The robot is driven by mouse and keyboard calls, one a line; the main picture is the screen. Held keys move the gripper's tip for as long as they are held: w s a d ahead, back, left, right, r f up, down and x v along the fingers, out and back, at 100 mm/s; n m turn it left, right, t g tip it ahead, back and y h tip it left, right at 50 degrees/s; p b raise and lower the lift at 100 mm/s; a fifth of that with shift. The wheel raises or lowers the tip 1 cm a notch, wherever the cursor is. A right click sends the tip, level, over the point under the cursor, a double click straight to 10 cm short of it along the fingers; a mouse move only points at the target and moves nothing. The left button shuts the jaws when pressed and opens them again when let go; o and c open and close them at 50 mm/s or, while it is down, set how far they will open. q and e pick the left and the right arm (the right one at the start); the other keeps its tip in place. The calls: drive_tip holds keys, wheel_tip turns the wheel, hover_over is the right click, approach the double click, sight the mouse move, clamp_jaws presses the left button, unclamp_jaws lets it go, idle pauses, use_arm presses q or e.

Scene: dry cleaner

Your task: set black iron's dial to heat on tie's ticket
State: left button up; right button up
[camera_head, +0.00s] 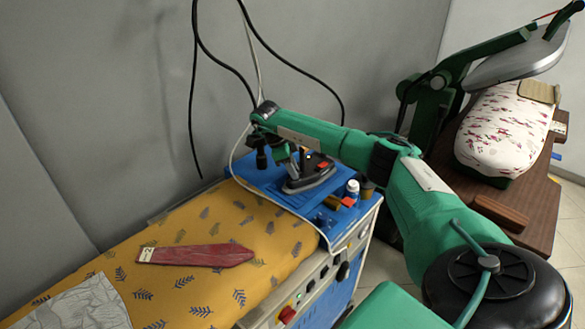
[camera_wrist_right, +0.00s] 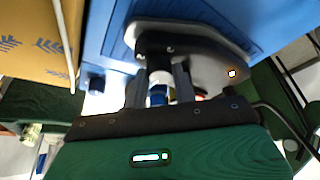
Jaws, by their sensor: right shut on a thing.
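The black iron (camera_head: 308,175) rests on the blue top at the far end of the ironing table. It also shows in the right wrist view (camera_wrist_right: 205,62), with its grey plate edge visible. My right gripper (camera_head: 284,160) reaches it from the right. In the right wrist view its fingers (camera_wrist_right: 160,88) are closed around a small part at the iron, apparently the dial; its marks cannot be read. The dark red tie (camera_head: 200,255) lies flat on the yellow cloth. Its white ticket (camera_head: 147,254) at the left end seems to bear a 2. My left gripper is out of view.
A small white bottle (camera_head: 352,188) and several small items stand right of the iron on the blue top. A grey cloth (camera_head: 75,305) lies at the front left of the yellow table cover (camera_head: 215,215). Cables hang at the wall. A press (camera_head: 505,125) stands at right.

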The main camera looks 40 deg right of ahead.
drive_tip(key=o, duration=1)
drive_tip(key=shift+w+a+r, duration=0.15)
drive_tip(key=shift+w+r, duration=0.05)
drive_tip(key=shift+r, duration=0.3)
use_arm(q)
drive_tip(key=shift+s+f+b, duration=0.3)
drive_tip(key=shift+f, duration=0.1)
use_arm(e)
drive_tip(key=v, duration=1.2)
drive_tip(key=shift+r, duration=0.4)
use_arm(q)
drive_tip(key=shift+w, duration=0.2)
